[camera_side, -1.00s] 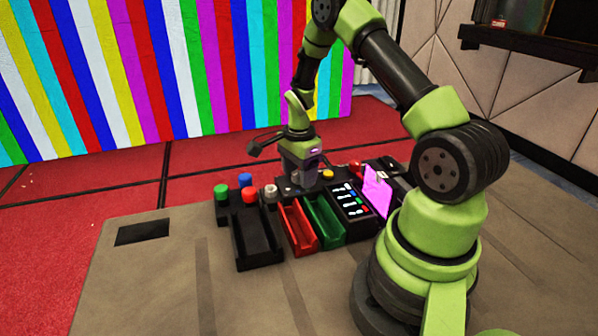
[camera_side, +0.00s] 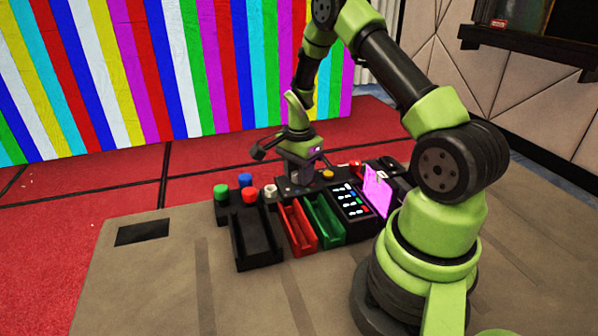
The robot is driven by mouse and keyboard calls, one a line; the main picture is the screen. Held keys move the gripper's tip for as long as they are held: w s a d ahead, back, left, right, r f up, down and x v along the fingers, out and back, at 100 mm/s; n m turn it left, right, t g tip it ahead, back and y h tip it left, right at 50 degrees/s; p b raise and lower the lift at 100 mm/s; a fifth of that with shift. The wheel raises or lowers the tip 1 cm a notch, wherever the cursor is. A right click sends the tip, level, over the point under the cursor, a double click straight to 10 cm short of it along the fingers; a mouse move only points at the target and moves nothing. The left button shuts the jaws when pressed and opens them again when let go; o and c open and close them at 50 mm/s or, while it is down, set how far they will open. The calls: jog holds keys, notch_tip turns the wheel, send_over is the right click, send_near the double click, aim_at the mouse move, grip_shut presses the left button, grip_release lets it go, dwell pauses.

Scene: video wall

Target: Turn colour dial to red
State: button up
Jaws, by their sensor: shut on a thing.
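My gripper (camera_side: 302,181) points down at the back of the control console, between the white knob and the yellow button. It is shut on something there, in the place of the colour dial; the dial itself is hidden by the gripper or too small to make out. A small panel (camera_side: 352,203) with coloured marks lies on the console to the right of the green tray. A screen (camera_side: 377,192) beside it glows magenta.
A green (camera_side: 221,191), a blue (camera_side: 245,180), a red (camera_side: 250,195) and a white knob (camera_side: 270,191) stand left of the gripper. Black (camera_side: 262,258), red (camera_side: 300,240) and green (camera_side: 325,222) trays lie in front. A yellow button (camera_side: 328,174) is close on the right.

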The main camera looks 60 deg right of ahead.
aim_at(297, 173)
jog(key=n, duration=0.5)
jog(key=shift+w+n, duration=0.1)
jog(key=shift+n, duration=0.2)
jog(key=n, duration=1)
jog(key=shift+w+a+n, duration=0.1)
jog(key=shift+a+n, duration=0.05)
jog(key=shift+n, duration=0.25)
jog(key=n, duration=0.5)
jog(key=shift+n, duration=0.4)
jog(key=o, duration=0.9)
notch_tip(297, 173, up, 10)
jog(key=shift+f, duration=0.1)
